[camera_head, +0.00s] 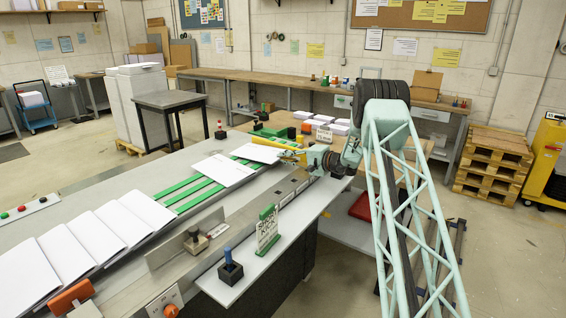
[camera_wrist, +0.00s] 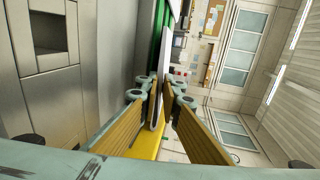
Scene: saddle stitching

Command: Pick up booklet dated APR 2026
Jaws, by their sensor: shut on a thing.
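My gripper (camera_head: 290,155) is at the far right end of the stitching line, low over its metal edge. In the wrist view, my gripper (camera_wrist: 158,98) has its two yellow-brown padded fingers closed on a thin white booklet (camera_wrist: 168,58), seen edge-on. No date can be read on it. In the head view, a white booklet (camera_head: 222,170) lies on the green belts (camera_head: 185,188) just left of my gripper. I cannot tell whether it is the one held. Several white booklets (camera_head: 110,223) lie overlapping at the left end of the line.
A green-topped sign (camera_head: 267,230) and a blue-handled stamp (camera_head: 229,264) stand on the front ledge. White stacks (camera_head: 320,122) lie on a table behind. Pallets (camera_head: 494,165) stand at the right.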

